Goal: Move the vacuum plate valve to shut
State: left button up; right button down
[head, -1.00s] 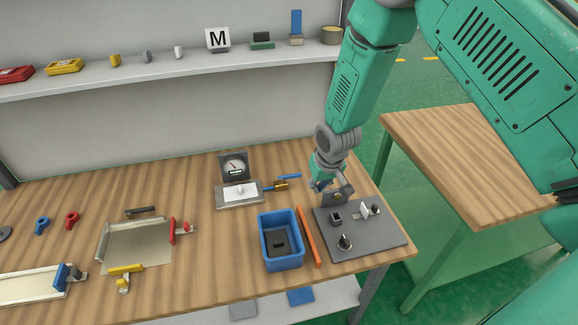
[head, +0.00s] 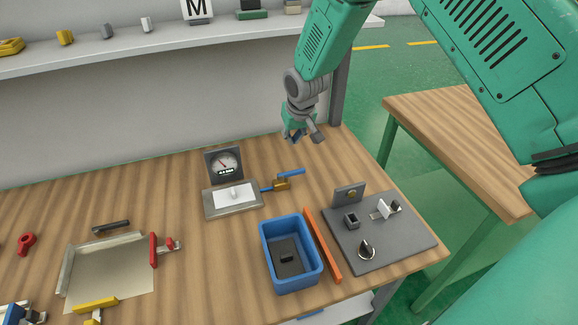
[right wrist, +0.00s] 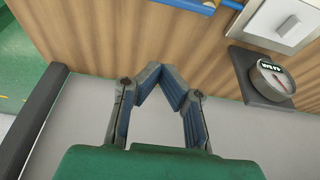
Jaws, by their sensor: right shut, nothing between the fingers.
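The vacuum plate valve is a small brass body (head: 282,184) with a blue lever (head: 291,173), at the right side of the vacuum plate (head: 219,210). The lever points right and slightly away from the plate, roughly along the line of the blue pipe. A dial gauge (head: 223,165) stands behind the plate. My right gripper (head: 296,137) is above the table's back edge, behind the valve, shut and empty, apart from the lever. In the right wrist view its fingertips (right wrist: 160,75) meet; the lever (right wrist: 188,4) shows at the top edge. My left gripper is out of view.
A blue bin (head: 271,220) holding a dark block, an orange bar (head: 322,244) and a grey panel (head: 412,243) with knobs and switches lie in front of the valve. A shelf (head: 150,42) runs along the back. Bare wood lies right of the valve.

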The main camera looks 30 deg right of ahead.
aim_at(291, 173)
jog(key=x, duration=1)
jog(key=shift+a+f+p, duration=0.15)
jog(key=shift+a+p, duration=0.05)
jog(key=shift+p, duration=0.2)
jog(key=s, duration=0.1)
jog(key=s+p, duration=0.1)
jog(key=s, duration=0.1)
jog(key=shift+s+a+r, duration=0.1)
jog(key=shift+s+r, duration=0.05)
jog(key=shift+r, duration=0.15)
jog(key=shift+s+a, duration=0.15)
jog(key=shift+s, duration=0.25)
jog(key=shift+a+f, duration=0.1)
jog(key=shift+a, duration=0.1)
